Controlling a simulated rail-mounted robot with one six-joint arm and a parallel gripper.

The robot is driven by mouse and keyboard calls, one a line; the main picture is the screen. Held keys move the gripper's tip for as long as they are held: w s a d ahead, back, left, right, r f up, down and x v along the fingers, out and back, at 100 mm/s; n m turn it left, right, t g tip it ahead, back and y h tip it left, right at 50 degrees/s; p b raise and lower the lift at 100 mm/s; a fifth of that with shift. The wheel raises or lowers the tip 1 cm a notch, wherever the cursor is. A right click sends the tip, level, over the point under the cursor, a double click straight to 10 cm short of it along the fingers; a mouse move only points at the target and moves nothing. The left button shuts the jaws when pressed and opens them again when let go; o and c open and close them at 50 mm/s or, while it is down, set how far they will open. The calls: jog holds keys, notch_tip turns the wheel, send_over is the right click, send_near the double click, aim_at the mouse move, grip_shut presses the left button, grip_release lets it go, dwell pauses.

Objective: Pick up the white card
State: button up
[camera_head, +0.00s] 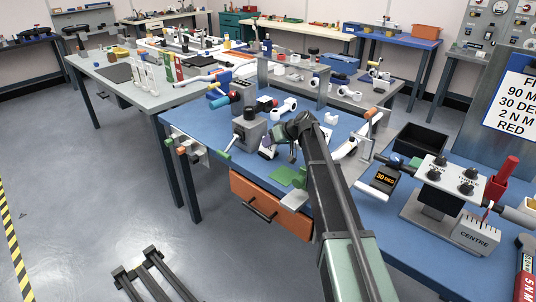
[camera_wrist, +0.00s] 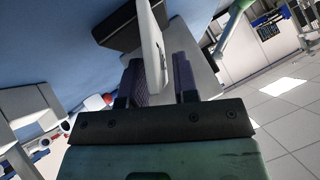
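A thin white plate, possibly the white card (camera_wrist: 152,48), stands edge-on in the wrist view, beside a dark block (camera_wrist: 122,27). Its lower end reaches between the two purple-grey finger pads of my gripper (camera_wrist: 160,80). The pads are apart, and I see no clear contact of both with the plate. In the head view my gripper (camera_head: 272,147) is over the blue bench, just right of a grey block with a black knob (camera_head: 249,127). I cannot tell the card clearly there. A large white sign with printed text (camera_head: 511,100) is on the right panel.
The floor at left is largely open.

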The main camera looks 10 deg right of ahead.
grip_shut()
jog(key=shift+r, duration=0.15)
notch_tip(320, 180, up, 20)
jog(key=p, duration=2)
